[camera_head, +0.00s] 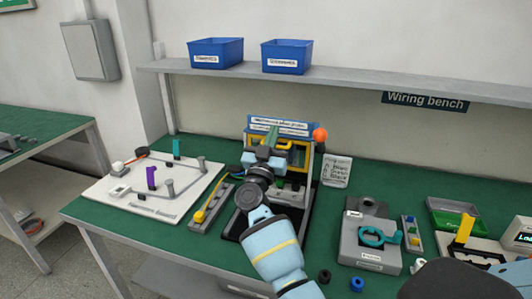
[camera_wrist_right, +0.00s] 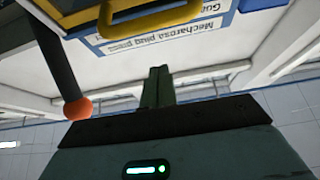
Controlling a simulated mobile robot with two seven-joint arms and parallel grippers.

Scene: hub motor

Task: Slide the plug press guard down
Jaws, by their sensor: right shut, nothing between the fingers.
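The plug press (camera_head: 310,185) stands upright on the green bench, with a blue-edged sign (camera_head: 290,126) on top and an orange lever ball (camera_head: 320,134) at its right. Its yellow guard (camera_head: 291,141) is partly hidden behind my right gripper (camera_head: 271,132), which is in front of the upper press. In the wrist view, the fingertips (camera_wrist_right: 157,72) are together and empty, just apart from the yellow bar (camera_wrist_right: 150,22) in the picture. The sign and orange ball (camera_wrist_right: 78,109) also show there. Whether they touch the guard cannot be told. My left gripper is out of view.
A white wiring board (camera_head: 115,195) and a grey strip with a yellow part (camera_head: 212,205) lie left of the press. A grey fixture (camera_head: 370,255) and green tray (camera_head: 445,218) stand right. Two blue bins (camera_head: 215,53) sit on the shelf above.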

